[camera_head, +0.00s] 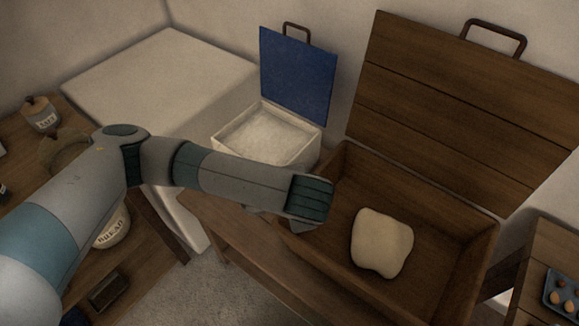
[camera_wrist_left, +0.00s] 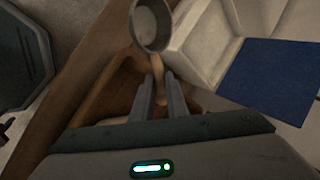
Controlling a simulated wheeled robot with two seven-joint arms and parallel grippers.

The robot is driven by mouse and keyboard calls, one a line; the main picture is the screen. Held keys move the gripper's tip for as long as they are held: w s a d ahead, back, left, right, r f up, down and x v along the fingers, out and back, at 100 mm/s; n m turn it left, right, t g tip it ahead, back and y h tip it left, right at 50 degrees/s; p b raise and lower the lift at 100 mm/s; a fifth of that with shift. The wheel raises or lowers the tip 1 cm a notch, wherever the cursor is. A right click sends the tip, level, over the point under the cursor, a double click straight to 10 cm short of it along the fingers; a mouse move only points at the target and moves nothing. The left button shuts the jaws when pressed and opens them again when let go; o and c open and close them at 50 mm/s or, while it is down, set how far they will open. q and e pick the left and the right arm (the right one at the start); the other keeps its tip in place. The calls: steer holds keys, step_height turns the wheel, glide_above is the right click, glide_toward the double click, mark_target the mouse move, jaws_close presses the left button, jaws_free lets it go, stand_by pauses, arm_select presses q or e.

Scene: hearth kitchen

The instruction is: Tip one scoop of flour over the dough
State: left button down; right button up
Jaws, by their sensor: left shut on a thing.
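The pale dough (camera_head: 382,242) lies as a rounded lump on the floor of an open wooden trough (camera_head: 462,277) in the head view. My left gripper (camera_wrist_left: 159,80) is shut on the handle of a scoop (camera_wrist_left: 152,25), whose round grey bowl shows in the left wrist view. I cannot tell whether the bowl holds flour. In the head view my left wrist is over the trough's left edge, left of the dough, and hides the fingers and scoop. The flour (camera_head: 268,137) fills an open white bin (camera_head: 294,156) behind my wrist. My right gripper is not in view.
The bin's blue lid (camera_head: 297,77) and the trough's wooden lid (camera_head: 455,100) stand raised at the back. A tray of eggs (camera_head: 562,291) is at the right. A bread crock (camera_head: 113,228) and jars are at the left, below and behind my arm.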

arm_select(q)
steer(key=s+a+r+n+y, duration=0.1)
steer(key=a+n, duration=0.1)
steer(key=a+r+n+g+y, duration=0.1)
steer(key=a+n, duration=0.1)
steer(key=s+a+r+n+y, duration=0.1)
steer(key=a+n, duration=0.1)
steer(key=a, duration=0.1)
steer(key=shift+s+r+n+g, duration=0.1)
steer(key=shift+s+n+g, duration=0.2)
steer(key=shift+g, duration=0.1)
steer(key=s+a+r+n+g+y, duration=0.1)
steer(key=a+r+n+g, duration=0.1)
steer(key=a, duration=0.5)
steer(key=a+r+n+g+y, duration=0.1)
steer(key=a+r+n+g, duration=0.1)
steer(key=a+r+n, duration=0.3)
steer(key=shift+s+a+r+n+g+b, duration=0.2)
steer(key=shift+s+a+n+g+b, duration=0.2)
steer(key=shift+a+n, duration=0.65)
steer(key=shift+w, duration=0.1)
